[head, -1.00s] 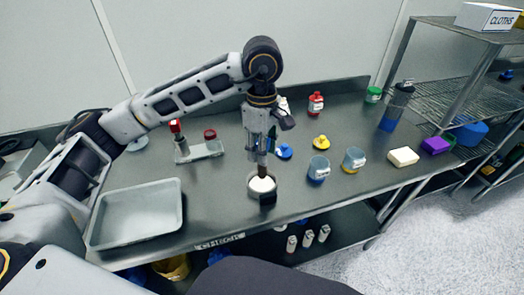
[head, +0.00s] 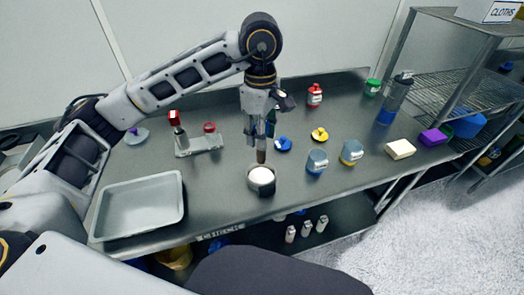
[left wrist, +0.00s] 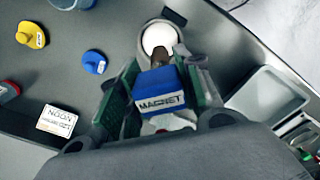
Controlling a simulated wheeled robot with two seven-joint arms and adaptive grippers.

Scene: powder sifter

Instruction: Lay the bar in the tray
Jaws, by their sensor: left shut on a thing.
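My left gripper (head: 261,136) points down over the workbench and is shut on the magnet bar (head: 261,156). In the left wrist view the bar shows a blue handle marked MAGNET (left wrist: 160,86) between the green-padded fingers, with a brownish rod beyond it. The rod's tip is just above a round dark-walled cup (head: 262,190) of white powder, which also shows in the left wrist view (left wrist: 158,38). The grey, shallow tray (head: 107,236) lies empty at the bench's left front. It also shows at the right of the left wrist view (left wrist: 268,96). My right gripper is not in view.
A stand with red-topped parts (head: 198,146) is behind the tray. Blue (head: 283,144) and yellow (head: 320,134) knobs, two labelled jars (head: 317,162), a cream block (head: 400,149) and a purple block (head: 435,137) are to the right. The bench between tray and cup is clear.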

